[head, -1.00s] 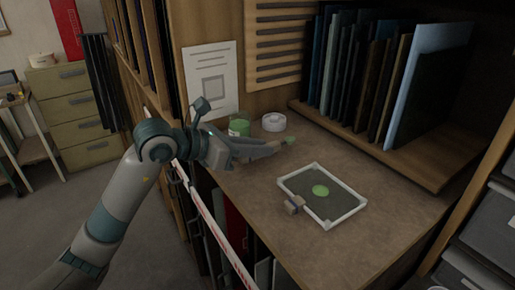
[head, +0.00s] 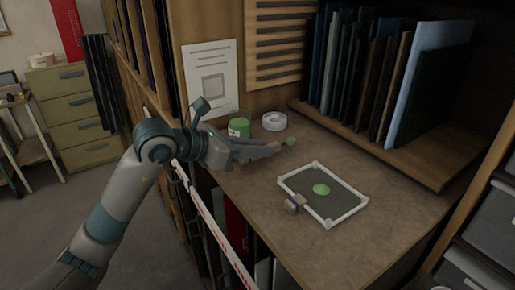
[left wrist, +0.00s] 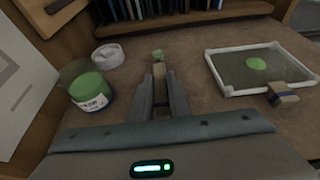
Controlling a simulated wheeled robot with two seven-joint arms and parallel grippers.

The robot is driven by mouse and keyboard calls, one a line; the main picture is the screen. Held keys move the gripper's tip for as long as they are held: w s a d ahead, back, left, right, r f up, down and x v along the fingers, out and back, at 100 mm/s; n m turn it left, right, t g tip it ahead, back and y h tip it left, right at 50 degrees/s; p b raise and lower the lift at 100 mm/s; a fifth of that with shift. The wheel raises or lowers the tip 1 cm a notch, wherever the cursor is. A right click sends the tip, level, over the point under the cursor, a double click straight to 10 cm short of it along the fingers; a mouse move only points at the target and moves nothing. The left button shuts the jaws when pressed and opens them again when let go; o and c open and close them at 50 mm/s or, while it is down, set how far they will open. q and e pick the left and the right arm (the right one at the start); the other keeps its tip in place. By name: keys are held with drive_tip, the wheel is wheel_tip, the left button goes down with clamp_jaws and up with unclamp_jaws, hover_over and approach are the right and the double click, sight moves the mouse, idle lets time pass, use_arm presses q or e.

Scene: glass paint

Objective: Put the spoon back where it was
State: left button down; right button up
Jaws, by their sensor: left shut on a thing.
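My left gripper (left wrist: 160,98) is shut on the spoon (left wrist: 160,75), whose end carries green paint (left wrist: 158,55). In the head view the gripper (head: 274,148) holds the green-tipped spoon (head: 291,141) over the table, behind the framed panel. A jar of green paint (head: 239,128) stands to the left of the spoon; in the left wrist view the jar (left wrist: 91,91) has a pale label. A white ring-shaped item (head: 274,121) is beside the jar. The dark panel (head: 346,188) with white edges has a round green blob (head: 321,189) on it. My right gripper is not in view.
A small block with a blue band (head: 294,204) sits at the panel's near left edge. A wooden rack (head: 360,138) of upright sheets stands at the back right. A paper sheet (head: 211,80) hangs on the wall behind the jar. The tabletop (head: 390,200) right of the panel is clear.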

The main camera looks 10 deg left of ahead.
use_arm(q)
drive_tip(key=shift+f, duration=0.15)
idle(0.7)
drive_tip(key=shift+f+b, duration=0.2)
drive_tip(key=shift+b, duration=0.25)
drive_tip(key=c, duration=1.6)
unclamp_jaws()
drive_tip(key=shift+o, duration=0.2)
drive_tip(key=shift+s, duration=0.1)
